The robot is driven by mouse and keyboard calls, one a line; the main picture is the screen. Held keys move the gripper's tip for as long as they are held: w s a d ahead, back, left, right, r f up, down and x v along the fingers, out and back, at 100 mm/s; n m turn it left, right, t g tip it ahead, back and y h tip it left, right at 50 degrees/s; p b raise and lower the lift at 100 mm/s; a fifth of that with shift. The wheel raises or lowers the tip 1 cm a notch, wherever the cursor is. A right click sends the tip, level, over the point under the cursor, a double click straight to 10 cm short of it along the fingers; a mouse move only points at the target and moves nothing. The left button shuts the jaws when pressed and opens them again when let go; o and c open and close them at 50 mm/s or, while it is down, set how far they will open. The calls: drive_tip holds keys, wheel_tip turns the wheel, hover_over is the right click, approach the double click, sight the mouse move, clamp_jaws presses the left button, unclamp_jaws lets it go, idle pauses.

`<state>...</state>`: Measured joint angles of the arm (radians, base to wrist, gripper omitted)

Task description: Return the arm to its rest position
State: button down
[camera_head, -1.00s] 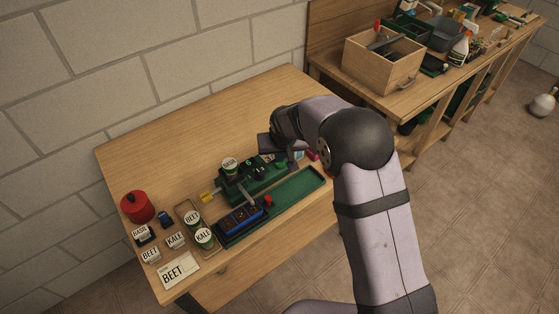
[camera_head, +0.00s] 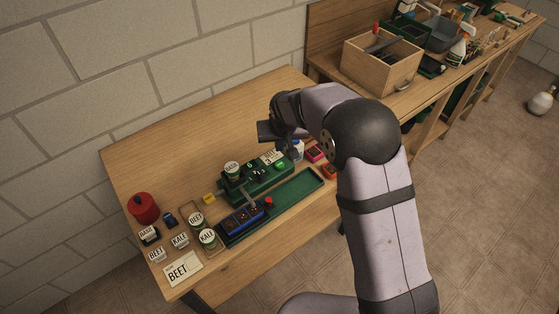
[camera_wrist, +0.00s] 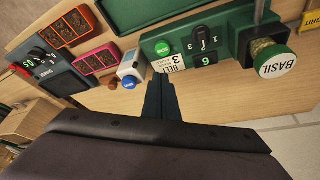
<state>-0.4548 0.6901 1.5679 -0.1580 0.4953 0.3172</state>
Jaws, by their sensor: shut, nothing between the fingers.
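My gripper (camera_head: 286,148) is above the back right of the workbench (camera_head: 180,140), past the right end of a green station. In the wrist view my gripper (camera_wrist: 160,84) has its dark fingers together with nothing between them. No contact with either can be made out. My arm reaches in from the right of the head view, bent at a large dark joint.
A BASIL pot (camera_head: 232,169) stands on the station. BEET (camera_head: 196,219) and KALE (camera_head: 207,237) pots, a red canister (camera_head: 143,208) and a green tray (camera_head: 298,192) are on the bench. Pink (camera_wrist: 97,61) and orange (camera_wrist: 69,30) trays lie near my gripper. The back left is clear.

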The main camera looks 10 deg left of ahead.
drive_tip(key=shift+r, duration=0.35)
idle(0.3)
drive_tip(key=s+d+f+g, duration=0.1)
drive_tip(key=s+f, duration=0.1)
drive_tip(key=s, duration=0.2)
drive_tip(key=s+d+f+n+g+h, duration=0.1)
drive_tip(key=s+d+f, duration=0.1)
drive_tip(key=s, duration=0.1)
drive_tip(key=s+d+f+n+g, duration=0.1)
drive_tip(key=s+d+f, duration=0.1)
drive_tip(key=s+f, duration=0.1)
drive_tip(key=shift+s+d+g, duration=0.1)
drive_tip(key=shift+s+g, duration=0.2)
drive_tip(key=shift+s, duration=0.5)
drive_tip(key=s+d+r+m+g, duration=0.1)
drive_tip(key=s+d+r+g, duration=0.15)
drive_tip(key=s+d, duration=0.6)
drive_tip(key=s+d+r+m+g, duration=0.1)
drive_tip(key=s+d+r, duration=0.3)
drive_tip(key=s, duration=0.8)
drive_tip(key=w+d+r+m+t, duration=0.2)
drive_tip(key=d+r+m, duration=0.1)
drive_tip(key=d, duration=0.2)
drive_tip(key=shift+d+r+t, duration=0.2)
drive_tip(key=shift+d+t, duration=0.15)
